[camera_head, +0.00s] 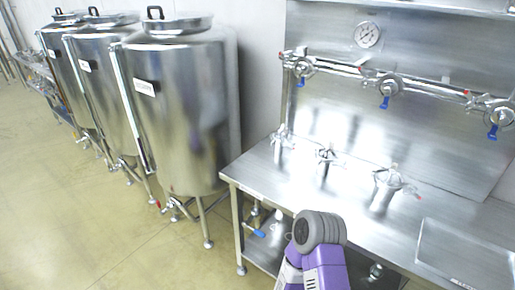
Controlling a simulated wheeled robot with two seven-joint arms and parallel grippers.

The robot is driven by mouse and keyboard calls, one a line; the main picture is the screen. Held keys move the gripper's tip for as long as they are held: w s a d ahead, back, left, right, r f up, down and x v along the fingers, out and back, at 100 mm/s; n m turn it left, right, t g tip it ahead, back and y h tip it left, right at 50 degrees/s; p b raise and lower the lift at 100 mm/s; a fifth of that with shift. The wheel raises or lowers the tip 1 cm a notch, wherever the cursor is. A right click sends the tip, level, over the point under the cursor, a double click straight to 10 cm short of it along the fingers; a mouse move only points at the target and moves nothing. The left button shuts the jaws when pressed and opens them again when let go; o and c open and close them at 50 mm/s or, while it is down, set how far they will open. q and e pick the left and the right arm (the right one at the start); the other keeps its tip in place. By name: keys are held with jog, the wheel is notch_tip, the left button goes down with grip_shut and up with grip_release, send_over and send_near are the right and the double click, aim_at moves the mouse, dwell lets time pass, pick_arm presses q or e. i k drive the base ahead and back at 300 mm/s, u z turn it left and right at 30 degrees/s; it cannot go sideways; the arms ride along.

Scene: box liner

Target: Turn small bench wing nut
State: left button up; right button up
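Several metal fittings stand on the steel bench (352,180). A slim left one (280,148) is near the bench's left back, a middle one (324,160) stands to its right, and a larger right one (385,188) has a wider top and a red tip. They have protruding parts at their tops, but the wing nuts are too small to make out clearly. Neither of my grippers shows. A purple and grey link of my own arm rises at the bottom middle, in front of the bench's front edge.
A wall pipe (345,70) with blue-handled valves and a gauge (367,35) runs behind the bench. A sink-like recess (465,250) lies at the bench's right. Three steel tanks, the nearest one (185,110) largest in view, stand left. Floor at lower left is clear.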

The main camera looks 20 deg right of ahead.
aim_at(291, 146)
jog(key=u, duration=1.2)
jog(key=k, duration=1)
jog(key=z, duration=1.5)
jog(key=i, duration=0.2)
jog(key=u, duration=0.05)
